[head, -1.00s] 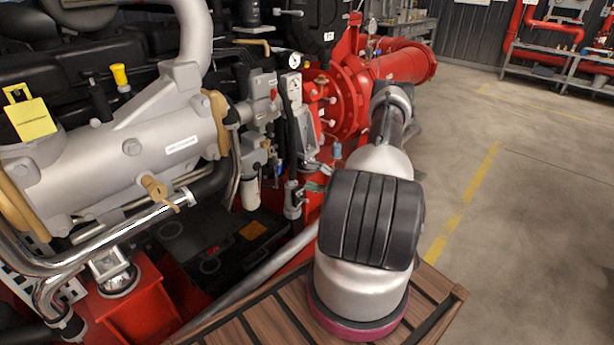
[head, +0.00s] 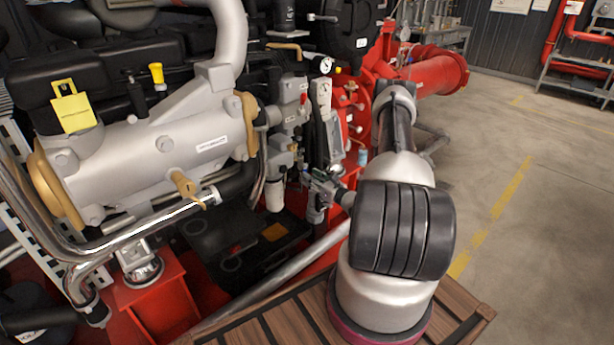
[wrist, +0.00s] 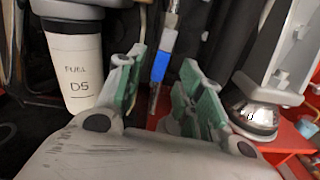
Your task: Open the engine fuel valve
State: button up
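A small valve with a blue lever handle (wrist: 162,66) hangs in the middle of the wrist view, below a metal fitting. My gripper (wrist: 165,80) is open, its green-padded fingers left and right of the blue handle in the picture. I cannot tell whether either finger touches it or how far it reaches between them. A white cup marked "FUEL D5" (wrist: 76,72) is left of the left finger. In the head view my gripper (head: 320,186) is beside the engine, right of the white cup (head: 275,195); the blue handle is hard to make out there.
A silver cylinder (head: 140,155) with a yellow tag and chrome pipes fills the left. A red pump housing (head: 430,75) stands behind my arm. A chrome-footed grey bracket (wrist: 262,112) is close right of my fingers. Open floor (head: 540,230) lies at right.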

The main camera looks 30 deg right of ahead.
jog(key=shift+w+a, duration=0.15)
jog(key=shift+w, duration=0.65)
jog(key=shift+w+a, duration=0.15)
jog(key=shift+w, duration=0.6)
grip_shut()
jog(key=shift+d+n, duration=0.2)
jog(key=shift+n, duration=0.6)
grip_release()
jog(key=s+d, duration=0.2)
jog(key=s, duration=0.9)
jog(key=shift+s+d, duration=0.15)
jog(key=shift+s, duration=0.2)
